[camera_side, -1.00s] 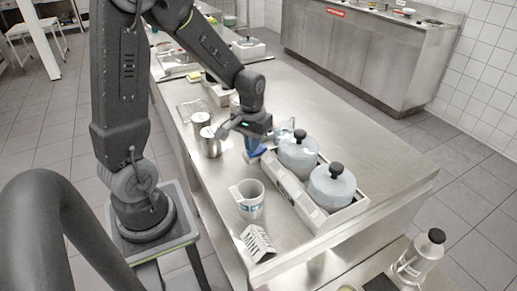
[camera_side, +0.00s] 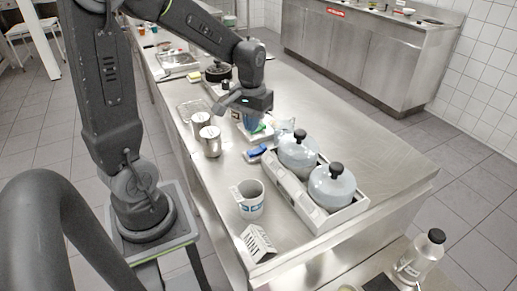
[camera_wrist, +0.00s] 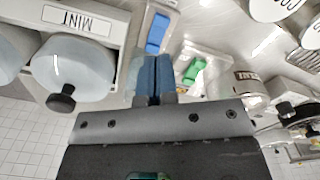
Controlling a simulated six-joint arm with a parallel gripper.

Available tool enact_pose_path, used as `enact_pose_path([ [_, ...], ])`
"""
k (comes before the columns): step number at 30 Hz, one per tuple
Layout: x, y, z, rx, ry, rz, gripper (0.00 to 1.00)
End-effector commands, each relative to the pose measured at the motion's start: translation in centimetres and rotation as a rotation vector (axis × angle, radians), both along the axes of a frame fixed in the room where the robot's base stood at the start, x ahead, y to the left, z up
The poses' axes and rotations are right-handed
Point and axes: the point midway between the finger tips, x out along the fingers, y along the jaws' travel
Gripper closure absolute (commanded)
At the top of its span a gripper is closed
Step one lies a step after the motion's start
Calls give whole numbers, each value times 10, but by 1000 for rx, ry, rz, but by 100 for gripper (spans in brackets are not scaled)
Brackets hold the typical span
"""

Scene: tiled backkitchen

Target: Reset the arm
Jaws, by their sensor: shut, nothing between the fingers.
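A green item (camera_wrist: 194,70) on a pale dish sits beside the fingers in the wrist view, partly visible below the gripper from the side.
A white tray (camera_side: 318,222) holds two pale blue lidded pots (camera_side: 331,186). The table's right side is bare.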

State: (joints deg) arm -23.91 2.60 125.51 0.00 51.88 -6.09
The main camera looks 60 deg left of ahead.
Motion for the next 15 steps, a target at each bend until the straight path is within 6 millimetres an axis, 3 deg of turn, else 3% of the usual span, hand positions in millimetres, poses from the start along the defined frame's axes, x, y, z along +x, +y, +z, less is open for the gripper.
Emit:
enact_pose_path([
  [8, -1, -3, 3, 4, -9, -10, 100],
  [11, -5, -16, 16, 20, -47, -52, 100],
  [15, -21, -50, 47, 57, -149, -165, 100],
])
